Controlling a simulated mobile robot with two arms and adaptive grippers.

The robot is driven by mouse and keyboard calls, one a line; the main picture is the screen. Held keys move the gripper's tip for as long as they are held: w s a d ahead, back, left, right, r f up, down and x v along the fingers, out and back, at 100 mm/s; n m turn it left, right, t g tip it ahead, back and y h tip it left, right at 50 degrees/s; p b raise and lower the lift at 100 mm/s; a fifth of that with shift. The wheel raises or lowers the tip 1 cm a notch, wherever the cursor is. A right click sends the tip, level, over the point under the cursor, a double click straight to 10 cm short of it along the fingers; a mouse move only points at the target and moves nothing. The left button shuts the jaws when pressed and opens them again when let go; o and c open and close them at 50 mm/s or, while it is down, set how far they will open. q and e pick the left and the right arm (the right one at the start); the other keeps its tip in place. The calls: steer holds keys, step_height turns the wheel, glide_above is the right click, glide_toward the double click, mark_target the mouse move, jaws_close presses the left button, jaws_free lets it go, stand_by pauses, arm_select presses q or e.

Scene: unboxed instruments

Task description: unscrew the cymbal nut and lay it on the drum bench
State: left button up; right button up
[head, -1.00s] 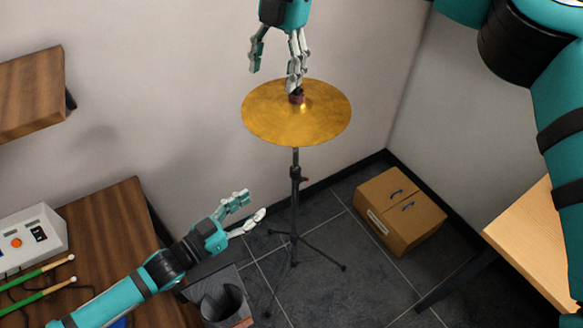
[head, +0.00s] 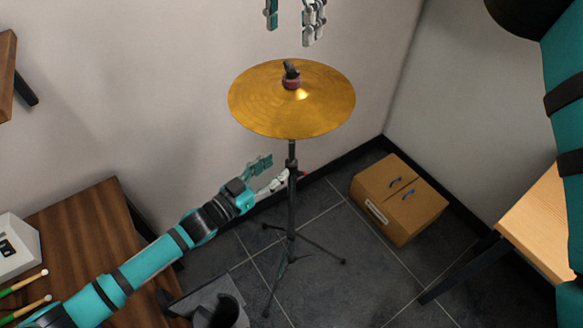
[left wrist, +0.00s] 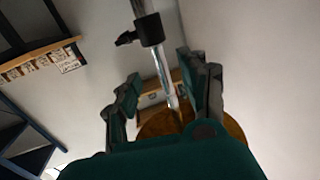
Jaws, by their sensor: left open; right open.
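The gold cymbal (head: 255,108) sits on its black stand (head: 291,215). The dark cymbal nut (head: 291,70) is on top of it, above a reddish felt. My right gripper (head: 290,22) is open above the nut, apart from it and partly cut off by the top edge. My left gripper (head: 277,170) is open at the stand's pole, below the cymbal. In the left wrist view the pole (left wrist: 161,70) runs between its spread fingers, and the cymbal (left wrist: 222,126) shows beyond. I cannot tell which wooden surface is the drum bench.
A dark wooden table (head: 80,235) with green drumsticks (head: 22,284) and a white device (head: 14,246) is at left. A pale wooden top (head: 540,225) is at right. A cardboard box (head: 400,205) stands on the floor near the stand's spread legs.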

mark_target(292, 159)
arm_select(q)
steer(key=x, duration=0.6)
steer(key=shift+w+d, duration=0.25)
jaws_close()
